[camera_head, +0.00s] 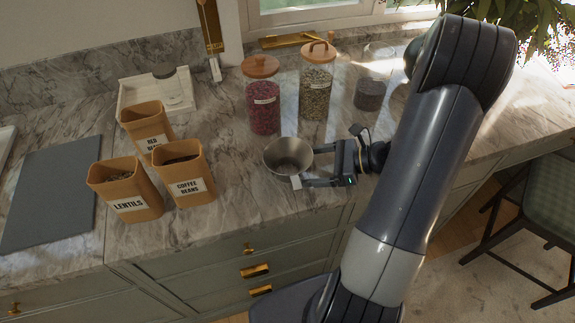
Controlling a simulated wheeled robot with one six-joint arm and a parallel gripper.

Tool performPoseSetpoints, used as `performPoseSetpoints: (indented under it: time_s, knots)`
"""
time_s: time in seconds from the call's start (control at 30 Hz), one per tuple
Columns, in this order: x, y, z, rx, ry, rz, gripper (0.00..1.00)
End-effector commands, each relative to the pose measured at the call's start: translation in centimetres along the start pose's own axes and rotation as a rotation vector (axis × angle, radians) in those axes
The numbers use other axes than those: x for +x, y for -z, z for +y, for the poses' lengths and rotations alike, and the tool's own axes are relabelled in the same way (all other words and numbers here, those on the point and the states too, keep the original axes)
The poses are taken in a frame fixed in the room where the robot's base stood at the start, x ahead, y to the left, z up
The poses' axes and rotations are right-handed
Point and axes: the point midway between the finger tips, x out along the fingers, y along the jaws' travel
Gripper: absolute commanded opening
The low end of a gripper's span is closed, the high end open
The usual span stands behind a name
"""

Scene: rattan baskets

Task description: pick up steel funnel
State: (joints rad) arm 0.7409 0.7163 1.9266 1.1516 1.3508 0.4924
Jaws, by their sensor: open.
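The steel funnel (284,153) is a shiny metal cone with its wide mouth facing up. It is at the middle of the marble counter, near the front edge. My gripper (306,167) comes in from the right with its jaws open. The near finger lies along the front side of the funnel, and the far finger is partly hidden behind its rim. The funnel appears to be between the fingers, but I cannot tell whether either touches it. The funnel's lower part is mostly hidden.
Jars of red (263,107) and speckled contents (315,88) stand behind the funnel, with a small dark jar (369,95) to their right. Tan containers, including lentils (125,190) and coffee beans (184,174), stand left. A white tray (187,112) and grey board (52,195) lie farther left.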

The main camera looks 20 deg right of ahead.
Motion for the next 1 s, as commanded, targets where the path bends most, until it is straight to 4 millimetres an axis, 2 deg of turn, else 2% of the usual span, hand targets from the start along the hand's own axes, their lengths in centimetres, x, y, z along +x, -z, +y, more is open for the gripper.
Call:
performPoseSetpoints:
  time_s: [0.4, 0.7, 1.0]
  knots:
    - [4.9, 0.2, -0.1, 0.001, -0.004, 0.0, 0.85]
    - [5.3, 0.3, -0.2, 0.0, 0.0, 0.001, 0.85]
    - [5.3, 0.3, -0.2, 0.0, -0.001, 0.001, 0.61]
